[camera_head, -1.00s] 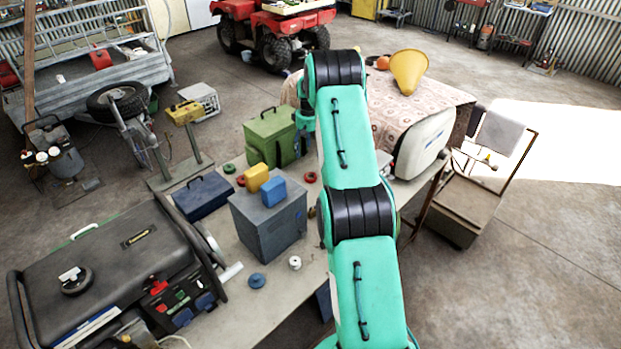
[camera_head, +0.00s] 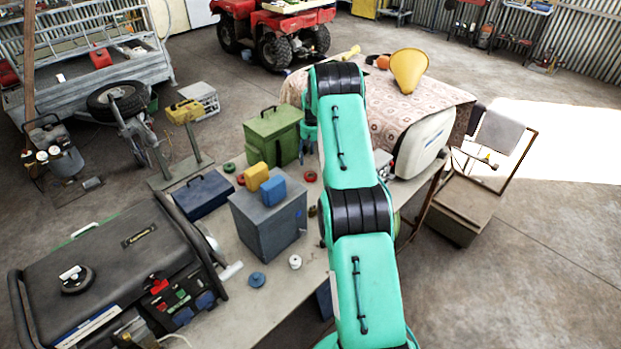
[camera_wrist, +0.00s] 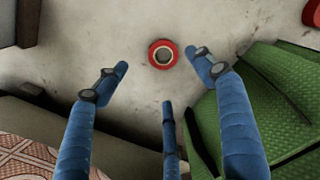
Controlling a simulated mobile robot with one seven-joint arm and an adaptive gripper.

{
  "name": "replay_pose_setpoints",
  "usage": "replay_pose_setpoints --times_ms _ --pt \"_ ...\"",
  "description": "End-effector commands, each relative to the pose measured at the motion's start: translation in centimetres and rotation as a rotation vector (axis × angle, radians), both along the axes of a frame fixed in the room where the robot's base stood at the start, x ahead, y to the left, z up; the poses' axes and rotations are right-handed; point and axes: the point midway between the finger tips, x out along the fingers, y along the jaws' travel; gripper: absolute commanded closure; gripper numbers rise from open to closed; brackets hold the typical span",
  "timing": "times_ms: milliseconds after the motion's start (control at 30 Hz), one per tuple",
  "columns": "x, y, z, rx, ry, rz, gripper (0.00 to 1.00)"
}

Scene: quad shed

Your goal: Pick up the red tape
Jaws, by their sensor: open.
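The red tape (camera_head: 310,176) is a small ring lying flat on the table in front of the green box. In the wrist view the red tape (camera_wrist: 153,50) lies just beyond and between my fingertips, with a pale centre. My gripper (camera_wrist: 158,68) is open, its blue fingers spread with nothing held between them. In the head view my gripper (camera_head: 309,132) hangs beside the green box, partly hidden by my arm. I cannot tell its exact height above the tape.
The green box (camera_wrist: 285,95) stands close to my right finger. Patterned cloth (camera_wrist: 30,155) is at lower left. Another red ring (camera_head: 240,180) lies left of the grey box (camera_head: 268,222). A blue ring (camera_head: 257,280) and white roll (camera_head: 295,262) lie nearer. Bare tabletop surrounds the tape.

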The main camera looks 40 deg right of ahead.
Motion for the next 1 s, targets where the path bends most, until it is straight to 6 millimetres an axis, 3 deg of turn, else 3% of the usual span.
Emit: replay_pose_setpoints --times_ms 200,333,1000 --pt "0.0 0.1 -3.4 0.001 0.002 0.000 0.31" --pt "0.0 0.0 -4.6 0.000 0.000 0.000 0.31" --pt "0.1 0.1 -6.0 0.000 0.000 0.000 0.31"
